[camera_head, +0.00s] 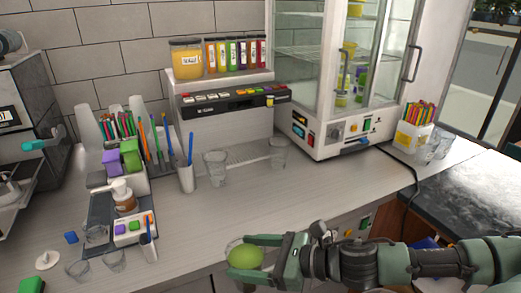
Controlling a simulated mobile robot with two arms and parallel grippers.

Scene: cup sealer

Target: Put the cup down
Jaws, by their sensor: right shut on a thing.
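My right gripper (240,258) reaches in from the lower right, over the front edge of the counter. It is shut on a cup (246,255), of which mainly a round lime-green top shows. The fingers lie on either side of the cup, and its lower part is hidden or cut off by the view. A light grey wooden counter (280,205) lies behind the cup. I cannot tell whether the cup is over the counter or just in front of it. My left gripper is not in view.
A glass-door cabinet (345,80) stands at the back. The counter's middle is clear.

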